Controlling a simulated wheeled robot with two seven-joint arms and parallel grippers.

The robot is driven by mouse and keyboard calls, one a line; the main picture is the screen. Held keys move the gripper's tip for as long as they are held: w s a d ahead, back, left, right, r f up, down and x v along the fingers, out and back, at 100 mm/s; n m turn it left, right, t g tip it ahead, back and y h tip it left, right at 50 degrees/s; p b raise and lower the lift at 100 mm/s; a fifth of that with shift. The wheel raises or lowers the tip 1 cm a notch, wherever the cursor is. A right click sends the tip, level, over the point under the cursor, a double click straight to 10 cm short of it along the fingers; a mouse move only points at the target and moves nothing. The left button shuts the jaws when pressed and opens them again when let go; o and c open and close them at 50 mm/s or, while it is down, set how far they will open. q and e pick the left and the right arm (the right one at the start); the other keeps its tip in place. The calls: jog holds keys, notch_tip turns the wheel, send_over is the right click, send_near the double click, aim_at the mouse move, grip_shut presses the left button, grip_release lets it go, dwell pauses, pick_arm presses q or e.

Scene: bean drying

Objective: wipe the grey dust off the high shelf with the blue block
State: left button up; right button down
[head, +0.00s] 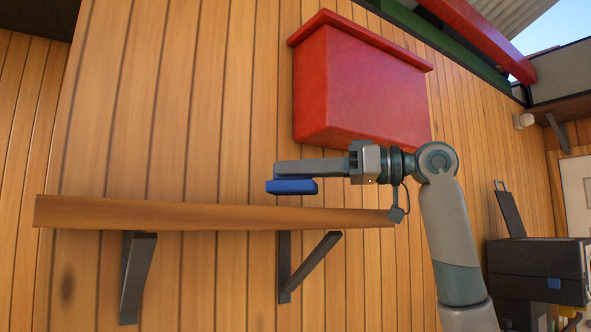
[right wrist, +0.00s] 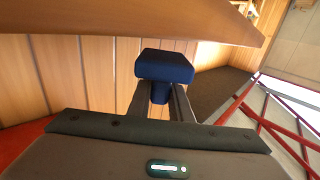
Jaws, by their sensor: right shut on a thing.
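The high shelf (head: 210,215) is a long brown wooden board on the plank wall, seen from below its top in the head view. Its edge also crosses the top of the right wrist view (right wrist: 190,18). My right gripper (head: 284,168) is shut on the blue block (head: 292,187), which hangs under the fingers. In the head view a narrow gap shows between the block and the shelf's upper edge. In the right wrist view the block (right wrist: 165,66) has its stem between the fingers. The shelf's top face and any grey dust are hidden. My left gripper is out of view.
A red box (head: 365,90) is on the wall above and behind my right arm. Dark metal brackets (head: 137,275) support the shelf. A dark case-like object (head: 537,270) stands at the lower right. The wall above the shelf's left half is clear.

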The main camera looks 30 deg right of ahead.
aim_at(268, 183)
jog(key=shift+f, duration=0.35)
jog(key=shift+s+f+b, duration=0.1)
jog(key=shift+f+b, duration=0.55)
jog(key=shift+f, duration=0.3)
dwell(1.2)
jog(key=shift+a, duration=0.1)
jog(key=shift+a, duration=1.25)
jog(key=shift+a, duration=0.1)
jog(key=shift+s+a+f, duration=0.1)
jog(key=shift+a+f, duration=0.05)
jog(key=shift+a, duration=1.2)
jog(key=shift+a+r, duration=0.2)
jog(key=shift+a, duration=1.05)
jog(key=shift+s+a+f, duration=0.1)
jog(key=shift+a+f, duration=0.1)
jog(key=shift+a, duration=1.05)
